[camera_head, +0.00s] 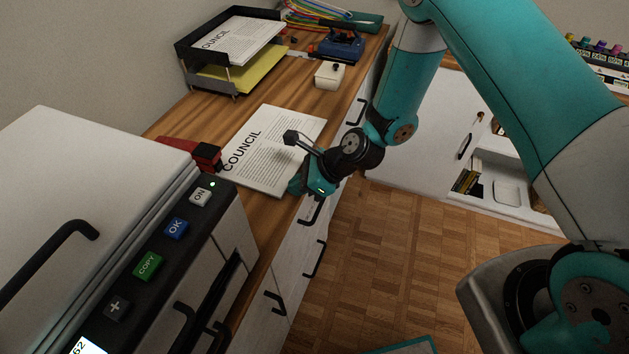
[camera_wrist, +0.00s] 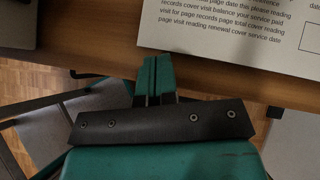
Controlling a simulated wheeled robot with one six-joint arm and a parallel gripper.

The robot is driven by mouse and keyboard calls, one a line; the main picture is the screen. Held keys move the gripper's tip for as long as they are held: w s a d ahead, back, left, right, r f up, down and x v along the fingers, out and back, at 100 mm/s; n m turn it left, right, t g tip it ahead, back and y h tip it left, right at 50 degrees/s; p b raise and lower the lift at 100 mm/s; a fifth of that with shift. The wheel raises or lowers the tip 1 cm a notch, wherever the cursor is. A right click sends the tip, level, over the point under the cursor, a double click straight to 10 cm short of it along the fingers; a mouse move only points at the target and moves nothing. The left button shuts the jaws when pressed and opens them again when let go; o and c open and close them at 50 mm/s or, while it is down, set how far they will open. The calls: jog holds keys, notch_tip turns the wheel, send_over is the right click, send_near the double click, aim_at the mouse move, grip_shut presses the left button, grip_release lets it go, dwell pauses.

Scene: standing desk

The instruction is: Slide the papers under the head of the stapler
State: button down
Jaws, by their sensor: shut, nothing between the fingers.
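The papers (camera_head: 272,158), a white stack headed "COUNCIL", lie flat on the wooden desk. They also show in the wrist view (camera_wrist: 235,38). The red stapler (camera_head: 180,153) lies at their left, its dark end close to their heading edge. I cannot tell whether any paper is under its head, and the printer hides part of it. My gripper (camera_head: 294,186) is at the desk's front edge beside the papers' near right side.
A printer (camera_head: 100,170) with buttons stands at the near left. A black tray rack (camera_head: 232,80) with papers stands farther back. A small cream box (camera_head: 329,76) and a blue hole punch (camera_head: 342,44) sit beyond the papers. White drawers with black handles run below the desk edge.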

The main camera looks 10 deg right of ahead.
jog(key=shift+a, duration=0.25)
jog(key=shift+w+a, duration=0.2)
jog(key=shift+a, duration=0.3)
jog(key=shift+w+a, duration=0.15)
jog(key=shift+a, duration=0.35)
jog(key=s+d+f+v, duration=0.1)
jog(key=d+f+v, duration=0.1)
jog(key=v, duration=1.1)
jog(key=s+a+r+n+g+h+p, duration=0.15)
jog(key=s+r+n, duration=0.35)
jog(key=r+n, duration=0.85)
jog(key=s+d+r+n+g+h, duration=0.1)
jog(key=s+d+r+n+h, duration=0.1)
jog(key=s+r+n, duration=1)
jog(key=s+n+h, duration=0.1)
jog(key=s+n, duration=0.1)
jog(key=n, duration=0.1)
jog(key=shift+d, duration=0.3)
